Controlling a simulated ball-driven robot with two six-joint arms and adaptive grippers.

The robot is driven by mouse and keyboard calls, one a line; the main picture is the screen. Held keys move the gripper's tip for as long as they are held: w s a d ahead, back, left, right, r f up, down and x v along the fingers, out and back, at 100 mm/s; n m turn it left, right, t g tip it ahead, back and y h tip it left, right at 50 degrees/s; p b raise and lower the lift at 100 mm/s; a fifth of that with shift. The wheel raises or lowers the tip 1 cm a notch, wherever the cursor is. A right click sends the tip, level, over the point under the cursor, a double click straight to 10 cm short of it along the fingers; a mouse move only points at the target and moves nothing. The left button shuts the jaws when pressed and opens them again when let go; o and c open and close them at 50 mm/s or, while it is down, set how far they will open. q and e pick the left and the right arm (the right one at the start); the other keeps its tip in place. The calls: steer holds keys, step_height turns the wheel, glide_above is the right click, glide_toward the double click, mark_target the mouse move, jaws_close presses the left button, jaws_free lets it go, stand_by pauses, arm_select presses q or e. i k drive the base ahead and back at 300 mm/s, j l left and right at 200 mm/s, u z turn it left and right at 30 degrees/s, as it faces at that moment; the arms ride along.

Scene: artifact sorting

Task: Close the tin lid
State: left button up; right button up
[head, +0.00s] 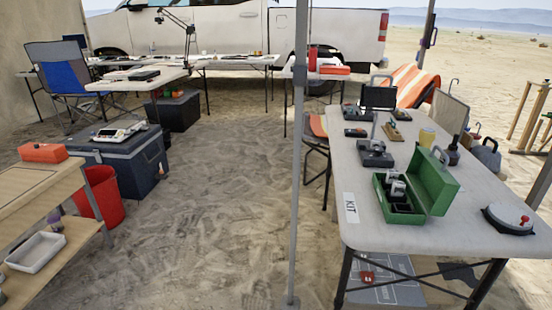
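A green metal tin (381,211) stands on the long pale table at the right. Its green lid (438,185) is raised and stands open on the tin's right side, with a handle at its top. A dark and grey device (397,190) shows inside the tin and sticks up above the rim. The rest of the inside is partly hidden. Neither of my grippers shows in the head view.
The table (365,228) also bears a KIT label (350,208), several dark devices, a yellow cup (427,137) and a round white object with a red knob (510,218). A grey pole (297,200) stands left of the table. Open sand lies further left.

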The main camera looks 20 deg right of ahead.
mark_target(436, 189)
steer(key=z, duration=1.7)
